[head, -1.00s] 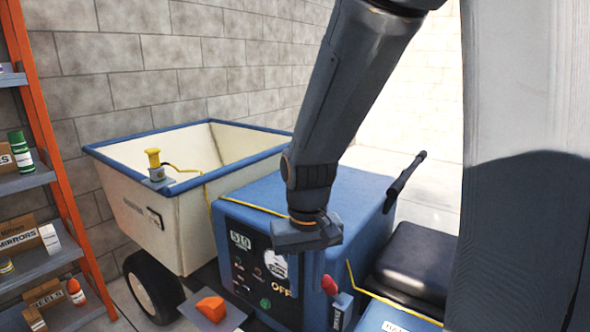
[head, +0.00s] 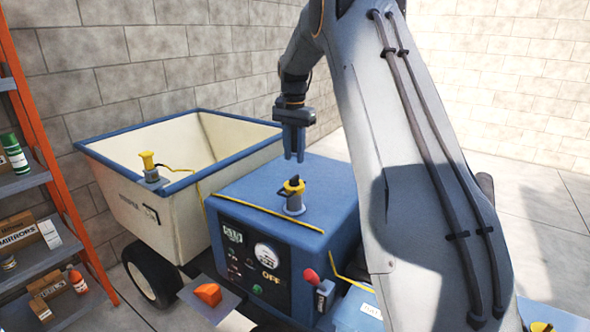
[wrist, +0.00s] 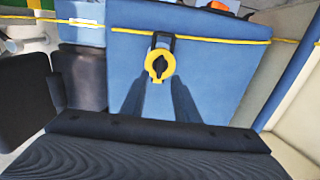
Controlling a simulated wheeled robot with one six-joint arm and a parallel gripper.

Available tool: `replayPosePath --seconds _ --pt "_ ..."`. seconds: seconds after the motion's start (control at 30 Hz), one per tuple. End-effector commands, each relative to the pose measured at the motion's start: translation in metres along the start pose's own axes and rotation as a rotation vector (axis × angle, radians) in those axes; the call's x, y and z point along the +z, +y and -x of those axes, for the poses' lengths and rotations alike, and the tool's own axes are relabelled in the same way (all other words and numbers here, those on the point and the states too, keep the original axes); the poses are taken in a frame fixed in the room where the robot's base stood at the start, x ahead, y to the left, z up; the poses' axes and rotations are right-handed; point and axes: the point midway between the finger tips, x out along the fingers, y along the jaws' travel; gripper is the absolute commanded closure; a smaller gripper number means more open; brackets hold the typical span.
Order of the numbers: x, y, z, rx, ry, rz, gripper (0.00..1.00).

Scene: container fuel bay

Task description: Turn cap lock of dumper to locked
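The dumper's blue body (head: 250,190) has a filler neck on top with a yellow cap and dark lock piece (head: 293,187). The cap also shows in the wrist view (wrist: 159,66) as a yellow ring with a dark middle and a dark loop behind it. My gripper (head: 293,158) is in the air above and just behind the cap, pointing down, with nothing held. In the wrist view its two fingers (wrist: 159,85) are apart, and their tips lie just short of the cap. I see no contact. The lock's setting cannot be read.
A cream hopper with a blue rim (head: 130,205) stands at the left, with a yellow fitting (head: 147,160) on its corner. An orange ladder shelf (head: 50,150) stands far left.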

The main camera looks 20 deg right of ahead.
Motion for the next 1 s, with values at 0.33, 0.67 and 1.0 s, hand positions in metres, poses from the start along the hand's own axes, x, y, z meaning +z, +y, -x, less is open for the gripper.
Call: replayPosePath --seconds 0.33,0.67,1.0 --pt "-0.001 0.001 -0.040 0.003 -0.003 -0.007 0.72" --pt "-0.002 0.000 -0.074 0.000 0.000 -0.006 0.72" --pt "-0.002 -0.001 -0.077 -0.001 0.001 -0.006 0.80"
